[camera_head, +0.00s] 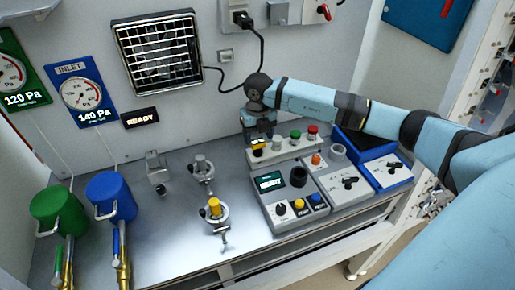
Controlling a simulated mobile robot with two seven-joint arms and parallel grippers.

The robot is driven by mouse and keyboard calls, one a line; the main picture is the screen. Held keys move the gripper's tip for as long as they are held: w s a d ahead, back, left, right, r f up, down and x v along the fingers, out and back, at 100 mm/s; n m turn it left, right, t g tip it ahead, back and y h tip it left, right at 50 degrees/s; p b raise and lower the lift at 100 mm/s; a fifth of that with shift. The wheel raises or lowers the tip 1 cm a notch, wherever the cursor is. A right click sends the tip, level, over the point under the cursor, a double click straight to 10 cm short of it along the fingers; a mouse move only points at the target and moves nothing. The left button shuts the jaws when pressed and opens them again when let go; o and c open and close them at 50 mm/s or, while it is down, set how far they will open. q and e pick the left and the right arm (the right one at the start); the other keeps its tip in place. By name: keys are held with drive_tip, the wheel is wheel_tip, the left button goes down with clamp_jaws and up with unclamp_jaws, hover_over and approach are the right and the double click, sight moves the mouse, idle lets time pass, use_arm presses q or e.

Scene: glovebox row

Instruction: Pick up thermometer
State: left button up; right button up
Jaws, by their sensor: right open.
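No thing in the camera_head view can be told for certain as a thermometer. My right gripper (260,135) points down over the left end of a pale rack (312,146). It is open, its fingers close to a yellow-topped piece (258,147) there; I cannot tell whether they touch it. The gripper and wrist partly hide the rack's left end. My left gripper is not in view.
Metal clamps, one holding a yellow cap (214,206), stand mid-bench. Green (55,208) and blue (112,196) canisters are left.

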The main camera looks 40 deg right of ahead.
sight(258, 141)
wheel_tip(258, 141, down, 5)
drive_tip(key=shift+p, duration=0.65)
drive_tip(key=shift+w, duration=0.1)
drive_tip(key=c, duration=0.7)
